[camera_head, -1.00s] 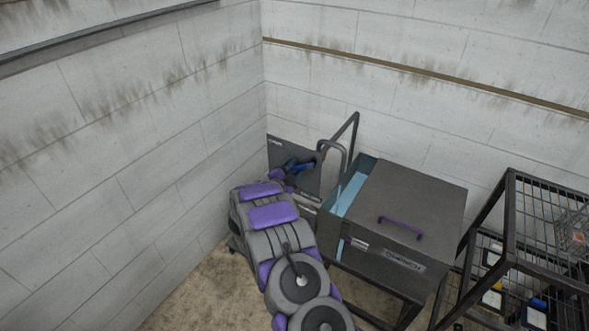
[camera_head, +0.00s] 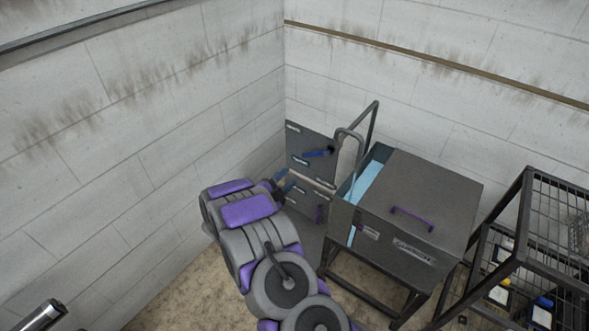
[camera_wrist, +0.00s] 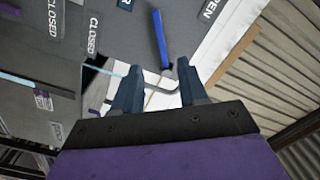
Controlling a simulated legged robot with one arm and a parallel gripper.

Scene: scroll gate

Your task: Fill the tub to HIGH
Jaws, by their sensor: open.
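The tub (camera_head: 345,222) is a dark grey box on a stand, with a grey lid and purple handle (camera_head: 411,218). Light blue shows along its open left side and in a narrow front strip (camera_head: 351,236); I cannot read a level. A bent grey pipe (camera_head: 347,134) rises beside it. A grey panel (camera_head: 305,142) on the left carries a blue lever (camera_head: 318,154), lying nearly sideways. In the wrist view the lever (camera_wrist: 160,40) lies beyond my fingertips, between CLOSED and OPEN labels. My gripper (camera_wrist: 158,82) is open and empty, apart from the lever; in the head view it (camera_head: 282,180) is partly hidden.
A black wire rack (camera_head: 525,225) with several small items stands to the right of the tub. White block walls (camera_head: 140,130) close in the corner behind and left. A metal cylinder end (camera_head: 43,313) shows at the lower left. Bare floor (camera_head: 185,285) lies front left.

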